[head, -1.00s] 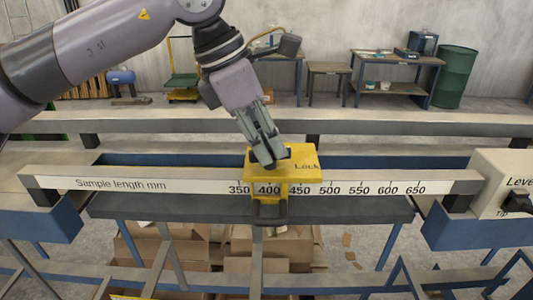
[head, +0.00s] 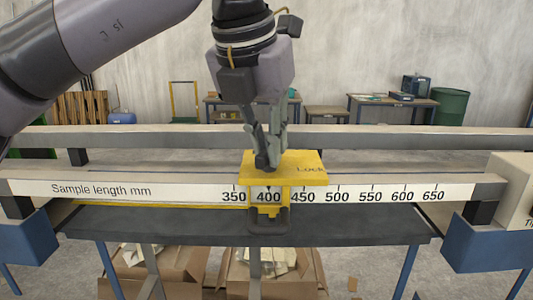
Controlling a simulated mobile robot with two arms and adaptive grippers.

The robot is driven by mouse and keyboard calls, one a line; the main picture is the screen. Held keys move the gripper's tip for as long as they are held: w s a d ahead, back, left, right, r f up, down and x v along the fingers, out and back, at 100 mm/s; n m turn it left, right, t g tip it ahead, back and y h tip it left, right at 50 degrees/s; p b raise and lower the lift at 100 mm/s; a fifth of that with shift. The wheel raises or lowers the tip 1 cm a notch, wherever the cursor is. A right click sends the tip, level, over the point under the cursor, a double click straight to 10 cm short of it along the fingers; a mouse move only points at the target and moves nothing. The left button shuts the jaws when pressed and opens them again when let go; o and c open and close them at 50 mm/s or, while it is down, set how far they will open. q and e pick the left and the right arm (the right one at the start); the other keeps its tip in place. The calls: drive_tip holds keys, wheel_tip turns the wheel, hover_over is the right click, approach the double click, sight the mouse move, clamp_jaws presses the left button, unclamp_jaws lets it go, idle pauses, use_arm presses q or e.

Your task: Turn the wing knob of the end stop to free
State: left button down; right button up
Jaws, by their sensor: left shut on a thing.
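The yellow end stop (head: 308,166) sits on the white rail scale (head: 100,189), with its pointer window at the 400 mark. The word "Lock" is printed on the right of its top plate. The dark wing knob (head: 262,162) is on the left part of the top, mostly hidden by the fingers. My left gripper (head: 264,155) points down from above, its fingers closed around the knob. My right gripper is not in view.
A long grey rail (head: 400,141) runs behind the scale. A dark shelf (head: 160,225) lies below, with blue trays (head: 490,243) at both ends. A pale box (head: 515,190) stands at the right end. Cardboard boxes (head: 170,270) lie underneath.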

use_arm(q)
drive_tip(key=n+y, duration=0.1)
drive_tip(key=n, duration=0.1)
drive_tip(key=n+b, duration=0.1)
drive_tip(key=n, duration=0.1)
drive_tip(key=shift+d+n+y, duration=0.1)
drive_tip(key=shift+n+y, duration=0.3)
drive_tip(key=shift+b, duration=0.3)
drive_tip(key=c, duration=1.6)
unclamp_jaws()
drive_tip(key=shift+c, duration=0.2)
drive_tip(key=v, duration=1.2)
drive_tip(key=shift+s+f, duration=0.1)
drive_tip(key=shift+s, duration=0.05)
